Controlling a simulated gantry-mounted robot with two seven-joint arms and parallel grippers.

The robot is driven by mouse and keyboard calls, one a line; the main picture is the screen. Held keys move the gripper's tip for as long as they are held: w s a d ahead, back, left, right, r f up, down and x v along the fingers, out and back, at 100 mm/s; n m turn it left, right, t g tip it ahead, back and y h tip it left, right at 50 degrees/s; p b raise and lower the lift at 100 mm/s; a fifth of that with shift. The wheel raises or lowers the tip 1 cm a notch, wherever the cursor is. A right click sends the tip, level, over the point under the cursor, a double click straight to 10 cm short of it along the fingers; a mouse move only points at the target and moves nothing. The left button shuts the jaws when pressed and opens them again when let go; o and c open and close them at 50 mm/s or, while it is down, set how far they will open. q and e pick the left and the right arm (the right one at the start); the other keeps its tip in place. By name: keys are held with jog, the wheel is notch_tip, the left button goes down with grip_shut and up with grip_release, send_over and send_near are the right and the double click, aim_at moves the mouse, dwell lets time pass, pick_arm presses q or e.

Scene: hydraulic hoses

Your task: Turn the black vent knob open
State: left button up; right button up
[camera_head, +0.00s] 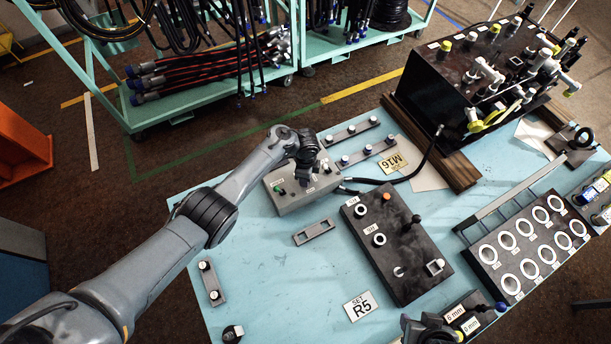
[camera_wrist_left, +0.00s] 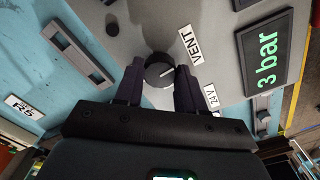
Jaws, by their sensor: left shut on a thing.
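The black vent knob (camera_wrist_left: 160,72) with a white pointer line shows in the left wrist view on a grey control box, beside a VENT label (camera_wrist_left: 190,45). The pointer line slants toward the upper right of that picture. My left gripper (camera_wrist_left: 160,80) is shut on the knob, one dark finger on each side. In the head view the grey control box (camera_head: 290,198) stands on the blue table, and my left gripper (camera_head: 308,175) reaches down onto its top; there the knob is hidden. A green display (camera_wrist_left: 268,48) on the box reads 3 bar.
A black panel box (camera_head: 395,250) with switches stands right of the control box. Dark hoses (camera_head: 405,178) run behind it toward a large black valve block (camera_head: 470,75). A rack of white rings (camera_head: 520,250) is at right. The table's front left (camera_head: 265,290) is mostly clear.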

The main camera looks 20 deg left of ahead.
pick_arm(q)
jog(key=shift+m, duration=0.7)
jog(key=o, duration=1)
jog(key=shift+o, duration=0.2)
notch_tip(320, 180, up, 11)
jog(key=p, duration=0.3)
jog(key=shift+f, duration=0.15)
